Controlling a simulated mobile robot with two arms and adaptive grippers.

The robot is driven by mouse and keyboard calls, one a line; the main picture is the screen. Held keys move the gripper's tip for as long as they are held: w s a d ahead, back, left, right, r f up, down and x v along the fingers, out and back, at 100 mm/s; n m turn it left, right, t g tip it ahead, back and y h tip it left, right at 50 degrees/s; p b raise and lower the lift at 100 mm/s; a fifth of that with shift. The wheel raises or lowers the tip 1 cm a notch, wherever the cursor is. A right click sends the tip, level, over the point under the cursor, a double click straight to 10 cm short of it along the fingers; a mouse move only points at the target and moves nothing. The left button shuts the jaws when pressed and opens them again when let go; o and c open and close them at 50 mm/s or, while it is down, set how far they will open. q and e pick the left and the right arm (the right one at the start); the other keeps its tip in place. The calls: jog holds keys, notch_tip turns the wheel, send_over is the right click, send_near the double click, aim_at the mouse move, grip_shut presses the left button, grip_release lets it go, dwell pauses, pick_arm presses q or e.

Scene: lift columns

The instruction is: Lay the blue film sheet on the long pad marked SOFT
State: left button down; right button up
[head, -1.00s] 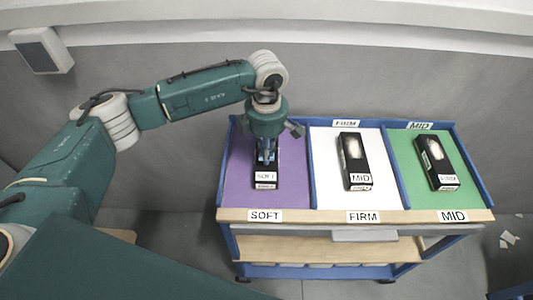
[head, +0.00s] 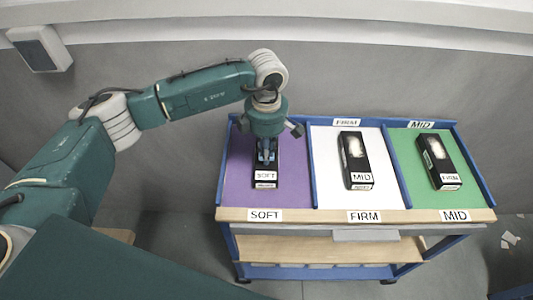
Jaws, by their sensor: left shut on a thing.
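A black box marked SOFT (head: 265,178) lies in the left bay on the long purple pad (head: 237,180), whose front edge tag reads SOFT (head: 265,215). My left gripper (head: 266,159) points straight down at the box's upper part and is shut on it; the fingers hide the exact contact. Small bluish parts show at the fingers. I cannot make out a separate blue film sheet. My right gripper is not in view.
The cart's middle bay has a white pad (head: 325,180) tagged FIRM with a black box marked MID (head: 355,162). The right bay has a green pad (head: 405,150) tagged MID with a black box marked FIRM (head: 437,163). Blue dividers (head: 312,175) separate the bays.

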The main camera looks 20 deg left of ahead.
pick_arm(q)
jog(key=shift+f+b, duration=0.1)
jog(key=shift+b, duration=0.25)
dwell(0.4)
dwell(0.3)
jog(key=c, duration=1.4)
grip_release()
jog(key=shift+o, duration=0.2)
jog(key=shift+r+p, duration=0.65)
jog(key=shift+r, duration=0.65)
jog(key=shift+r+p, duration=1)
jog(key=shift+r, duration=1.55)
